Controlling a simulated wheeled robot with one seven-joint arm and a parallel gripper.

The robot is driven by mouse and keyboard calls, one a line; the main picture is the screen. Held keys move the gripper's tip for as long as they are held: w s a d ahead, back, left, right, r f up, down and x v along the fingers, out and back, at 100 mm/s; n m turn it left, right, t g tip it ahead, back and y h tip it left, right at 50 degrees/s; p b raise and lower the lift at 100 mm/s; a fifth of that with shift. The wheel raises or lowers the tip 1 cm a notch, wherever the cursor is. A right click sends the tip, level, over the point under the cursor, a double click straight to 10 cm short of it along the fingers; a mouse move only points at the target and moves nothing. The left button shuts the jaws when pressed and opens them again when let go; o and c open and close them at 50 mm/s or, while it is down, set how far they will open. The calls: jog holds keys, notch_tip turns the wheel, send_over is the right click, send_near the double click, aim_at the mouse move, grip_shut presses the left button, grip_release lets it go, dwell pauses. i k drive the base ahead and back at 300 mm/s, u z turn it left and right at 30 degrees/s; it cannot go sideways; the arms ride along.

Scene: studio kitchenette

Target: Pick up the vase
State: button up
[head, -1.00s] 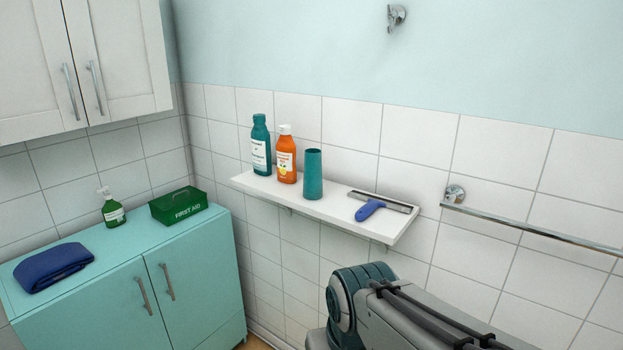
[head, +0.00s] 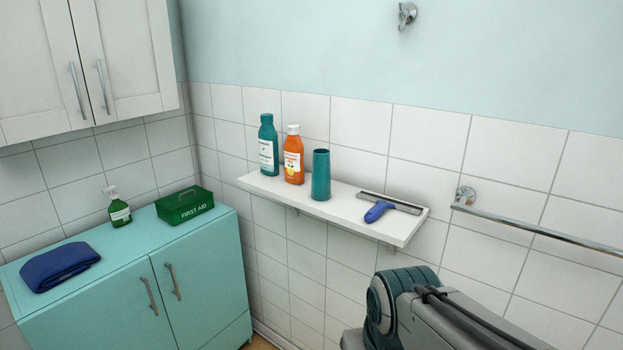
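The vase (head: 321,175) is a plain teal cylinder, slightly narrower toward the top. It stands upright on the white wall shelf (head: 345,217), near the shelf's middle. An orange bottle (head: 293,156) stands close to its left. A blue-handled squeegee (head: 385,208) lies to its right, with a gap between. Part of my arm shows at the lower right, below the shelf and apart from the vase. My gripper is outside the view.
A teal bottle (head: 268,146) stands at the shelf's left end. A towel rail (head: 530,230) runs along the wall at right.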

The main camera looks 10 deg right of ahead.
aim_at(321, 188)
jog(key=u, duration=1.5)
jog(key=i, duration=1.9)
jog(key=z, duration=4.05)
